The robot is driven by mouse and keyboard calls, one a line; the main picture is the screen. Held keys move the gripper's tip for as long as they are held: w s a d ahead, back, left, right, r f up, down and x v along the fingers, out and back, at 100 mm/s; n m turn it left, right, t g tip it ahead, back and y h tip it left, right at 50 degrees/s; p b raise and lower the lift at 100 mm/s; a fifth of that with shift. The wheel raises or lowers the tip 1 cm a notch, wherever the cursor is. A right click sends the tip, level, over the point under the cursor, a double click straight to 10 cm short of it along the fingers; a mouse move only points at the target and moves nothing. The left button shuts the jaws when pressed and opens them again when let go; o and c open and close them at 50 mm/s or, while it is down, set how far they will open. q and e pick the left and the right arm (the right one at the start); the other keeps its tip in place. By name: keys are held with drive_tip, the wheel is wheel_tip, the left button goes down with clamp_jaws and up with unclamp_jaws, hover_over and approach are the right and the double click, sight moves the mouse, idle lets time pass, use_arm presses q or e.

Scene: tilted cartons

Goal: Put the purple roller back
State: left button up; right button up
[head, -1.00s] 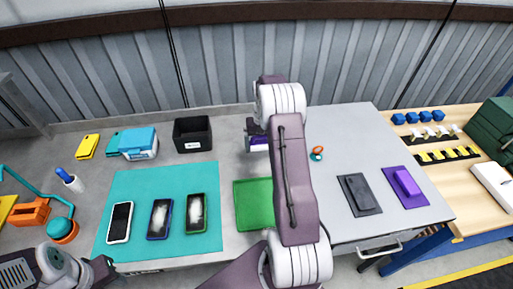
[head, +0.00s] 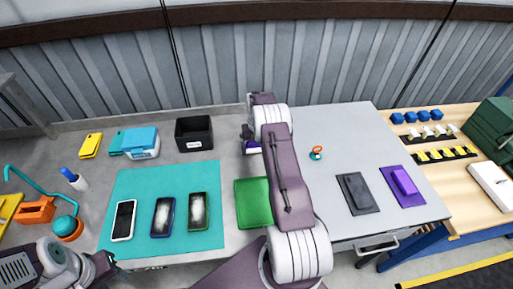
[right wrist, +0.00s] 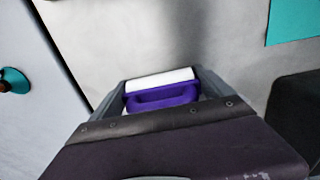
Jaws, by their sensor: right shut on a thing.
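The purple roller (head: 253,150) has a white cylinder and a purple frame. It is mostly hidden behind my right arm in the head view. My right gripper (head: 250,140) is shut on it near the back of the table, right of the black bin. The right wrist view shows the roller (right wrist: 162,96) between the fingers of the right gripper (right wrist: 160,88), above a pale grey surface. I cannot tell whether the roller touches that surface. My left gripper (head: 108,266) is at the lower left, dark and small; its opening is unclear.
A black bin (head: 193,145) stands left of the held roller. A teal mat (head: 180,185) holds several phones, with a green pad (head: 252,222) beside it. Dark (head: 358,208) and purple (head: 388,178) pads lie at right. An orange-and-teal item (head: 316,153) lies right of the arm.

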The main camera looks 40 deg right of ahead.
drive_tip(key=shift+f, duration=0.15)
drive_tip(key=o, duration=1.5)
drive_tip(key=shift+r, duration=0.6)
wheel_tip(320, 180, up, 11)
drive_tip(key=shift+r+b, duration=0.15)
drive_tip(key=shift+b, duration=0.75)
drive_tip(key=s+a+r+n, duration=0.1)
drive_tip(key=s+a+n, duration=0.15)
drive_tip(key=a, duration=0.55)
drive_tip(key=s+a+r+n, duration=0.1)
drive_tip(key=s+a, duration=0.3)
drive_tip(key=a, duration=0.5)
drive_tip(key=s+a+f+n, duration=0.1)
drive_tip(key=s+a, duration=0.3)
drive_tip(key=s, duration=0.3)
drive_tip(key=s+a+f+n+t, duration=0.1)
drive_tip(key=s+a, duration=0.3)
drive_tip(key=s, duration=0.4)
drive_tip(key=shift+s+f, duration=0.15)
drive_tip(key=shift+s, duration=0.15)
